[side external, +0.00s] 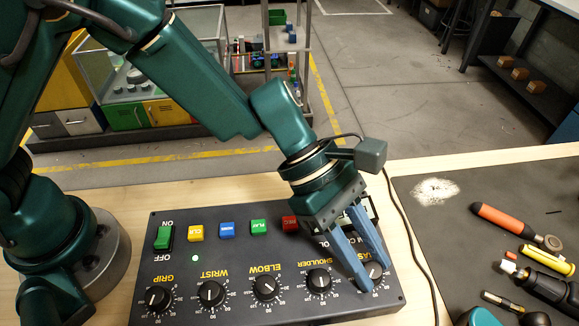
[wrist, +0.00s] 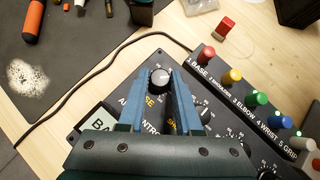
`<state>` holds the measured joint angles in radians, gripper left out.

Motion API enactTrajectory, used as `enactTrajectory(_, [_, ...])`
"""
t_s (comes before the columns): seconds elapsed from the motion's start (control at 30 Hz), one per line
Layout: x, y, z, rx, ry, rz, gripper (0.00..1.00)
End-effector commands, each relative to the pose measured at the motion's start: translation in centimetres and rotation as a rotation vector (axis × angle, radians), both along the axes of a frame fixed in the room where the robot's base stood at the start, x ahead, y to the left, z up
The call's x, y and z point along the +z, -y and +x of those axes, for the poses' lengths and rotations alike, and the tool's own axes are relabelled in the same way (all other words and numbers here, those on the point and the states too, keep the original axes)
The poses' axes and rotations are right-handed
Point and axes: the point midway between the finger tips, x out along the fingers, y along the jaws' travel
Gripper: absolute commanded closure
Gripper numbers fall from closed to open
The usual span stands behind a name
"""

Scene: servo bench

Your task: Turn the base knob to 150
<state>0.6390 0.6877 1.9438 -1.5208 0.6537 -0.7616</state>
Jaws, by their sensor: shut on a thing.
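The base knob (side external: 375,271) is the last dial on the near right of the black control box (side external: 240,215), beside the shoulder knob (side external: 318,281). My gripper (side external: 374,277) reaches down over it with blue fingers, one on each side. In the wrist view the base knob's pale round top (wrist: 160,80) sits between the fingertips (wrist: 161,77), and they are shut on it. The pointer and most of its scale are hidden or too small to read. A display (wrist: 97,122) shows letters starting "BA"; its number is hidden by my gripper.
Elbow (side external: 265,288), wrist (side external: 211,293) and grip (side external: 158,298) knobs line the box, with coloured buttons (side external: 227,229) behind. A strip with coloured caps (wrist: 232,76) adjoins in the wrist view. A cable (side external: 403,215) runs past the box; a dark mat (side external: 440,230) holds tools.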

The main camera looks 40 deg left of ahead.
Motion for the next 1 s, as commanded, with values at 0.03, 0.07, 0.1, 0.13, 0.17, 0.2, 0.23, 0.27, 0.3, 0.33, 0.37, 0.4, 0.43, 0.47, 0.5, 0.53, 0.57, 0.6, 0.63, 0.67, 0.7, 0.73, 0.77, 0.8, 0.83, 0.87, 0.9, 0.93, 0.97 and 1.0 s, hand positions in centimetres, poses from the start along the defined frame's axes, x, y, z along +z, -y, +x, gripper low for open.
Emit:
enactTrajectory(0.03, [-0.01, -0.05, 0.10, -0.016, -0.001, -0.001, 1.00])
enactTrajectory(0.07, [0.01, -0.03, 0.13, -0.030, 0.000, -0.002, 1.00])
enactTrajectory(0.1, [0.00, -0.05, 0.20, -0.048, 0.000, -0.001, 1.00])
enactTrajectory(0.13, [0.01, -0.03, 0.21, -0.066, 0.000, -0.002, 1.00])
enactTrajectory(0.17, [-0.02, -0.04, 0.24, -0.084, 0.001, -0.001, 1.00])
enactTrajectory(0.2, [0.00, -0.03, 0.27, -0.111, 0.000, -0.002, 1.00])
enactTrajectory(0.23, [-0.03, -0.04, 0.33, -0.132, 0.001, -0.001, 1.00])
enactTrajectory(0.27, [-0.02, -0.01, 0.35, -0.153, 0.000, -0.001, 1.00])
enactTrajectory(0.3, [-0.02, 0.00, 0.37, -0.184, 0.001, -0.002, 1.00])
enactTrajectory(0.33, [-0.03, 0.01, 0.41, -0.206, 0.000, -0.002, 1.00])
enactTrajectory(0.37, [-0.01, 0.02, 0.47, -0.229, 0.001, -0.001, 1.00])
enactTrajectory(0.4, [-0.04, 0.04, 0.48, -0.260, 0.000, -0.001, 1.00])
enactTrajectory(0.43, [-0.02, 0.06, 0.48, -0.281, 0.000, -0.002, 1.00])
enactTrajectory(0.47, [-0.04, 0.06, 0.48, -0.303, 0.000, -0.001, 1.00])
enactTrajectory(0.5, [-0.01, 0.08, 0.51, -0.330, 0.000, -0.001, 1.00])
enactTrajectory(0.53, [-0.05, 0.08, 0.53, -0.349, 0.000, 0.000, 1.00])
enactTrajectory(0.57, [-0.01, 0.10, 0.54, -0.367, 0.000, -0.001, 1.00])
enactTrajectory(0.6, [-0.04, 0.11, 0.56, -0.390, 0.001, -0.001, 1.00])
enactTrajectory(0.63, [-0.02, 0.11, 0.58, -0.407, 0.002, 0.000, 1.00])
enactTrajectory(0.67, [-0.04, 0.12, 0.58, -0.421, 0.000, 0.000, 1.00])
enactTrajectory(0.7, [-0.03, 0.13, 0.59, -0.442, 0.000, 0.000, 1.00])
enactTrajectory(0.73, [-0.03, 0.15, 0.61, -0.456, 0.000, 0.000, 1.00])
enactTrajectory(0.77, [-0.04, 0.15, 0.60, -0.470, 0.000, 0.000, 1.00])
enactTrajectory(0.8, [-0.01, 0.16, 0.61, -0.487, 0.000, 0.000, 1.00])
enactTrajectory(0.83, [-0.02, 0.19, 0.62, -0.499, 0.000, -0.001, 1.00])
enactTrajectory(0.87, [-0.02, 0.19, 0.62, -0.511, 0.000, 0.000, 1.00])
enactTrajectory(0.9, [-0.01, 0.19, 0.64, -0.525, 0.001, 0.000, 1.00])
enactTrajectory(0.93, [-0.02, 0.20, 0.61, -0.535, -0.001, -0.001, 1.00])
enactTrajectory(0.97, [-0.01, 0.21, 0.63, -0.545, 0.000, -0.001, 1.00])
enactTrajectory(1.0, [0.01, 0.21, 0.63, -0.557, 0.001, 0.000, 1.00])
